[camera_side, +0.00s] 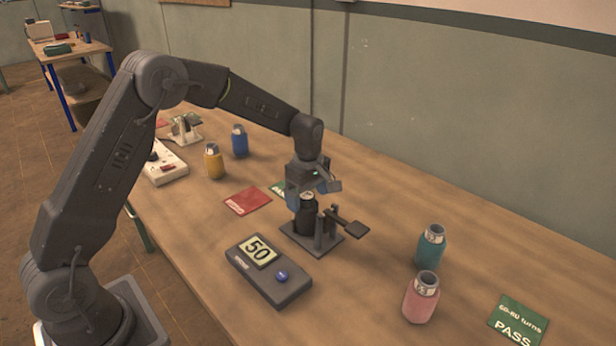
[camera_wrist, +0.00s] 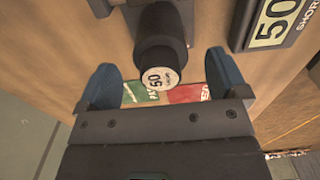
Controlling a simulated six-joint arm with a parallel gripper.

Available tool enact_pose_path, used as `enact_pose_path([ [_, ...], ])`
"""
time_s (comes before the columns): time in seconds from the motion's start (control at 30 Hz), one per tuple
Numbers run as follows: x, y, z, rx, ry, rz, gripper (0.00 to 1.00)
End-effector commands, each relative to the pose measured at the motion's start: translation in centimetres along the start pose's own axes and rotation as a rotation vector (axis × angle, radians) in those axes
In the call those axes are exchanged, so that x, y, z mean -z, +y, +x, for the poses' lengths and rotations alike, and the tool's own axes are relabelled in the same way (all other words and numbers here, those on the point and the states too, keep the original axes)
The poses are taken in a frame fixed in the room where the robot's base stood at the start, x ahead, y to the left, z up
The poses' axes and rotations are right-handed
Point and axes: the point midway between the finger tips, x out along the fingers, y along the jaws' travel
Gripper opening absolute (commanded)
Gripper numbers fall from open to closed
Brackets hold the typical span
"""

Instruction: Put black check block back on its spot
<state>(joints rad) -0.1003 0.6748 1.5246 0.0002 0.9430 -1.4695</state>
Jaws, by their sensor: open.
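The black check block (camera_side: 306,215) is a dark upright cylinder with a pale top, standing at the clamp fixture (camera_side: 329,252), a dark base plate with posts and a lever. In the wrist view the block (camera_wrist: 160,38) shows its round pale end marked "50". My gripper (camera_side: 309,193) is right above and around the block's upper part in the side view. In the wrist view its two blue fingers (camera_wrist: 163,80) are spread apart, with the block's end between and slightly beyond them. Whether they touch it is unclear. I cannot make out a separate marked spot for the block.
A dark meter (camera_side: 289,293) reading "50" stands in front of the fixture. Teal (camera_side: 431,250) and pink (camera_side: 420,303) bottles stand to the right, near a green PASS card (camera_side: 518,320). A red card (camera_side: 247,201) and yellow (camera_side: 214,163) and blue (camera_side: 239,143) bottles are left.

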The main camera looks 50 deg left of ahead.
Motion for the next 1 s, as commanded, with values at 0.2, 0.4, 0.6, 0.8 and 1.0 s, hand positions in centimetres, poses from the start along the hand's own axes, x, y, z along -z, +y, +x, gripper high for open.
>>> enact_pose_path([
  [0.2, 0.0, 0.0, 2.3, 0.001, 0.000, 0.000, 0.92],
  [0.4, 0.0, 0.0, 2.9, -0.001, 0.000, 0.000, 0.92],
  [0.6, 0.0, 0.0, 2.9, -0.001, 0.000, 0.000, 0.91],
  [0.8, 0.0, 0.0, 2.8, -0.001, 0.000, 0.000, 0.72],
  [1.0, 0.0, 0.0, 2.8, -0.001, 0.000, 0.000, 0.53],
])
